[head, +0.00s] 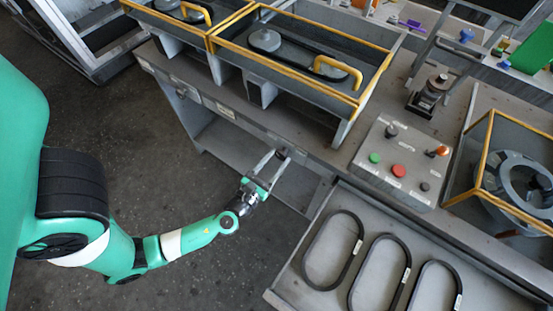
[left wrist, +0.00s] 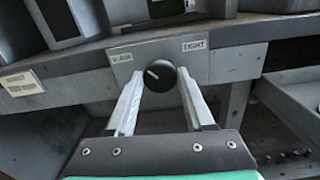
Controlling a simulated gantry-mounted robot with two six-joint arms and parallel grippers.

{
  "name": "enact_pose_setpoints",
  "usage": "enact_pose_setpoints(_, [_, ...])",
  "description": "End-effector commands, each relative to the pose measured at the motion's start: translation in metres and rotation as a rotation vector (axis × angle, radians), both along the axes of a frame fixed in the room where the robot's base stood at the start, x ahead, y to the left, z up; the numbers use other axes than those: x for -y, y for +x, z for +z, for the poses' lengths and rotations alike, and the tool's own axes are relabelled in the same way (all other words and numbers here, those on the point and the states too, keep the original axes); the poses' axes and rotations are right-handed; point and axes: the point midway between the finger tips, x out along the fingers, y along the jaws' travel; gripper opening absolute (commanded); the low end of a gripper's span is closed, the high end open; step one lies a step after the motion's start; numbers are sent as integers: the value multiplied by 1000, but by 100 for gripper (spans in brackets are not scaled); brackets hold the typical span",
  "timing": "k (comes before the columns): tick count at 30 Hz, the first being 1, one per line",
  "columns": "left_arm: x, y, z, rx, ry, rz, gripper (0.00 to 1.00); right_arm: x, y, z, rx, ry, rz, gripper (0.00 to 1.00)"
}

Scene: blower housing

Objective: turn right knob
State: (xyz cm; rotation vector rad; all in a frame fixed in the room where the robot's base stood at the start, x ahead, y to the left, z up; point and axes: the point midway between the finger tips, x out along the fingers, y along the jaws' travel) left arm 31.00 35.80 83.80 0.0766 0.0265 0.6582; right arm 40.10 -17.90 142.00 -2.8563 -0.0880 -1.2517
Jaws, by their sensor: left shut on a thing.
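A round black knob (left wrist: 160,76) sits on a light plate (left wrist: 124,62) on the bench's front edge in the left wrist view. The plate has a label at its left that seems to read SLACK and one at its right reading TIGHT. The knob's white mark points up and left, toward the left label. My left gripper (left wrist: 160,92) has one finger on each side of the knob and is shut on it. In the head view my left gripper (head: 274,160) is at the bench front, and the knob cannot be made out there. My right gripper is not in view.
A control box (head: 400,162) with coloured buttons stands on the bench above and right of my gripper. A grey tray (head: 284,285) with black oval rings lies at the lower right. Yellow-edged bins (head: 237,46) stand at the back. Open floor (head: 160,150) lies left of the bench.

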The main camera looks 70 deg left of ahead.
Motion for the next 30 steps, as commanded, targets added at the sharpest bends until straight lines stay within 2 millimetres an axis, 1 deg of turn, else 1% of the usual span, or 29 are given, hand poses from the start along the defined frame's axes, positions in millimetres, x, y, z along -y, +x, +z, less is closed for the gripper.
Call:
enact_pose_setpoints(8, [0, 0, 0, 9, -11, 0, 0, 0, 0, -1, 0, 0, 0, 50])
enact_pose_setpoints(14, [0, 0, -1, 50, -61, 0, 0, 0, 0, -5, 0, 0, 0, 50])
enact_pose_setpoints(20, [-1, 0, -1, 132, -167, 1, 0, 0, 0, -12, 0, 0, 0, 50])
enact_pose_setpoints(30, [-1, -1, -2, 325, -416, 1, 0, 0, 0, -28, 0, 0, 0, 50])
